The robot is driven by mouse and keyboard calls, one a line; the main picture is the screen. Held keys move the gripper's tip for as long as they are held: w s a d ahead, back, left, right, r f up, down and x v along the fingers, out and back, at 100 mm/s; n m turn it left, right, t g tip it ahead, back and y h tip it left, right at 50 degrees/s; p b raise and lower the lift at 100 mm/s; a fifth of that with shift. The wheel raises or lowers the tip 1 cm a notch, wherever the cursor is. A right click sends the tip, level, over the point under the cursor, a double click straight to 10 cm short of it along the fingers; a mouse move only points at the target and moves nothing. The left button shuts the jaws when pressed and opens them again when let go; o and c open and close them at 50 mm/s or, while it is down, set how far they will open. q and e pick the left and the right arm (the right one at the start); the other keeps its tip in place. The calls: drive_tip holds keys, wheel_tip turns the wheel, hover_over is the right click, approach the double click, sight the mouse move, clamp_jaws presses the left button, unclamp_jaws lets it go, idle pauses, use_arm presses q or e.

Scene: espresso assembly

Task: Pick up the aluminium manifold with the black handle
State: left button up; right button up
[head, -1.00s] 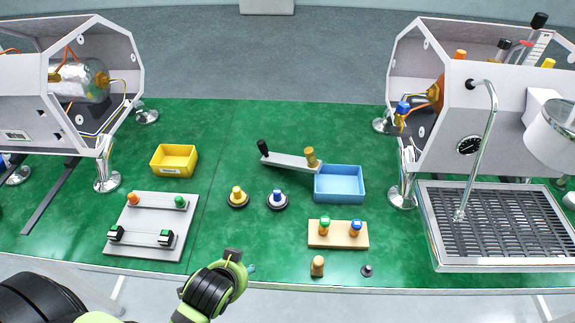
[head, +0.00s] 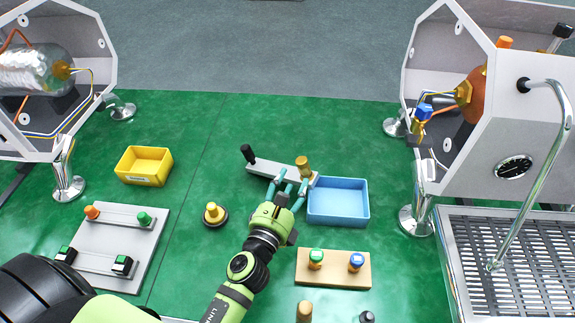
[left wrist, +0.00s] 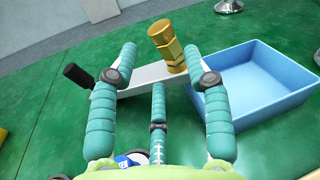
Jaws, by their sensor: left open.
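The aluminium manifold (head: 270,168) is a flat silver bar on the green mat, with an upright black handle (head: 248,153) at its left end and a brass fitting (head: 303,166) at its right end. My left gripper (head: 288,184) is open over the front side of the bar, close to the brass end. In the left wrist view the manifold (left wrist: 135,80) runs between the spread teal fingers, and the brass fitting (left wrist: 166,46) stands near the right finger. I cannot tell whether any finger touches the bar. My right gripper is not in view.
A blue bin (head: 338,202) sits right beside the manifold's brass end. A wooden block with two capped fittings (head: 333,268) is in front. A yellow bin (head: 144,165), a grey plate (head: 105,240) and a brass-knobbed black disc (head: 215,215) are left. A drip tray (head: 500,250) is right.

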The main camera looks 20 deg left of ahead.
sight(299, 171)
use_arm(q)
drive_tip(key=shift+s+f, duration=0.1)
drive_tip(key=shift+f, duration=0.45)
drive_tip(key=shift+w+r+p, duration=0.2)
drive_tip(key=shift+w, duration=0.45)
drive_tip(key=shift+w+r+p, duration=0.15)
drive_tip(key=shift+w+r, duration=0.05)
drive_tip(key=shift+w, duration=0.4)
drive_tip(key=w, duration=0.4)
drive_tip(key=shift+p, duration=0.35)
drive_tip(key=shift+w+f, duration=0.1)
drive_tip(key=c, duration=0.8)
clamp_jaws()
drive_tip(key=shift+r, duration=0.2)
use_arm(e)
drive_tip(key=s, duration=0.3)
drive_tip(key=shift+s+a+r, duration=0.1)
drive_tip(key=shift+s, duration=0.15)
